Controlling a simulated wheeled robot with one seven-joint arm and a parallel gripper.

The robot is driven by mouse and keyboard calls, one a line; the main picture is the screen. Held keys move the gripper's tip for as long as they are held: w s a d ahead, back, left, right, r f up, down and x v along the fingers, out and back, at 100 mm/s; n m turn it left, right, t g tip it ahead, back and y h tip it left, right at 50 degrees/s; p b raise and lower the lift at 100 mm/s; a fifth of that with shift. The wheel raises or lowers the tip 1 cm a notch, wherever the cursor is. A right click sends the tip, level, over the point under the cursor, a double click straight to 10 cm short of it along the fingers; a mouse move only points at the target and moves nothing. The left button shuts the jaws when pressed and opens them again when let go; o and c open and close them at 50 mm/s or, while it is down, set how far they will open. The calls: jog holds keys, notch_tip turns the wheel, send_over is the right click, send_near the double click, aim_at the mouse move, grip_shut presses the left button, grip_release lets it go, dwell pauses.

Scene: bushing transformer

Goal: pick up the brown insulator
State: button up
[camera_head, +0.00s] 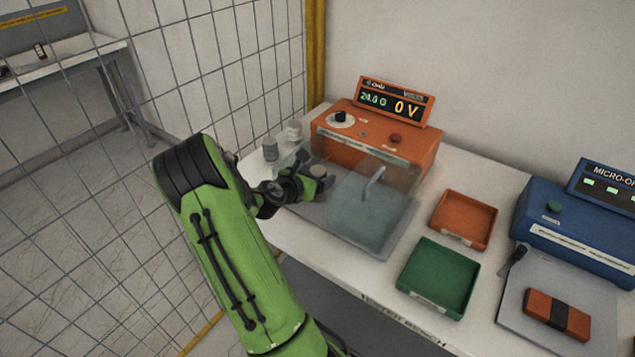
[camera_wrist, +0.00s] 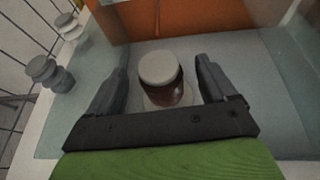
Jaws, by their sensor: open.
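The brown insulator (camera_wrist: 177,91) stands upright with a pale round cap on top, on a light round base inside the clear-walled test box. In the wrist view it lies between the two fingers of my open gripper (camera_wrist: 165,82), with a gap on each side. In the head view my gripper (camera_head: 305,186) reaches into the clear box from the left, and only the insulator's pale cap (camera_head: 318,171) shows; its brown body is hidden there.
The orange tester (camera_head: 365,150) stands behind the clear box (camera_head: 375,205). Two grey-white insulators (camera_head: 270,149) stand left of it. An orange tray (camera_head: 463,219), a green tray (camera_head: 438,277) and a blue device (camera_head: 575,235) are to the right. A wire fence runs along the left.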

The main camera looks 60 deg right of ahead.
jog(key=shift+x, duration=1.2)
jog(key=shift+a, duration=0.15)
jog(key=shift+c, duration=0.9)
jog(key=c, duration=1.1)
notch_tip(320, 180, up, 10)
jog(key=p, duration=0.2)
jog(key=shift+p, duration=0.4)
jog(key=shift+c, duration=0.2)
